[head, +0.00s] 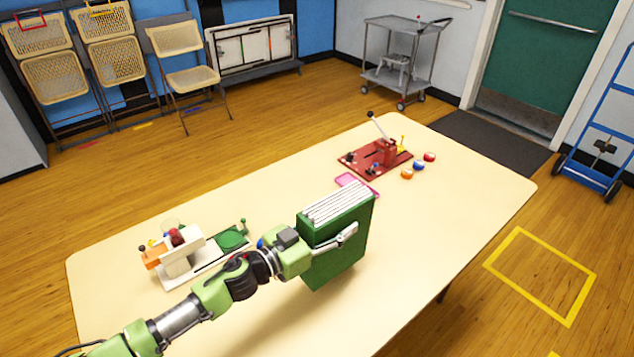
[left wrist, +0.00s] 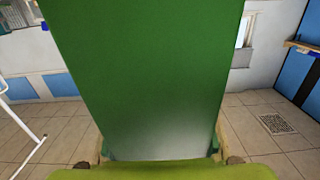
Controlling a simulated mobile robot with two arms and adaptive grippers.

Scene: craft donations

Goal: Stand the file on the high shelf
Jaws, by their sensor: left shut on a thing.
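The file (head: 338,244) is a green upright box with white papers showing in its open top. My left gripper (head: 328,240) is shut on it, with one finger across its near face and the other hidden. In the head view the file is over the table; I cannot tell whether its base touches the tabletop. In the left wrist view the file's plain green face (left wrist: 140,75) fills the middle, with the fingertips at its lower sides. No high shelf can be made out in the head view. My right gripper is not in view.
The cream table (head: 440,215) holds a red press-like device (head: 386,152), a pink item (head: 352,182), several small coloured pots and a white-and-green device (head: 178,256). A metal cart (head: 393,75), folding chairs and a blue hand truck (head: 600,150) stand beyond. The table's right end is clear.

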